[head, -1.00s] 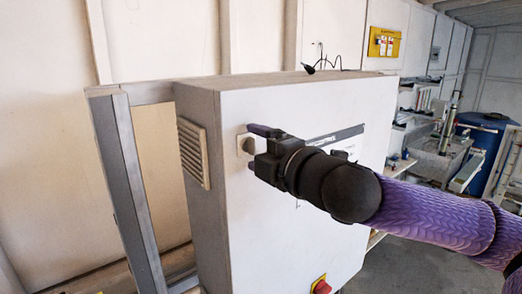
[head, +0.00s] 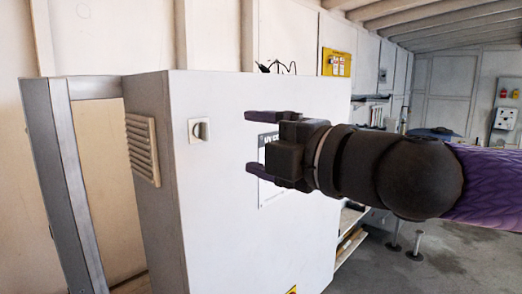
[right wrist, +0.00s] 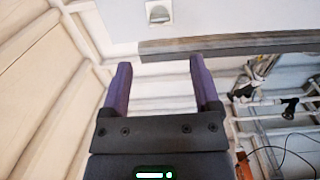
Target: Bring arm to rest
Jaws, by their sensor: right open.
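My right gripper (head: 250,143) is open and empty in the head view, its two purple-tipped fingers pointing left. It is in front of the white cabinet (head: 225,215), to the right of the grey knob (head: 199,131) on the cabinet's front and apart from it. In the right wrist view the open fingers (right wrist: 160,85) have nothing between them, and the knob (right wrist: 158,12) shows beyond them near the top edge. The gripper partly hides the cabinet's dark label and the printed sheet. My left gripper is not in view.
A grey metal frame (head: 75,180) stands left of the cabinet. A vent (head: 142,150) is on the cabinet's left side. A black cable (head: 278,67) lies on top. A yellow panel (head: 337,63) hangs on the wall behind. Open floor (head: 450,260) shows at the lower right.

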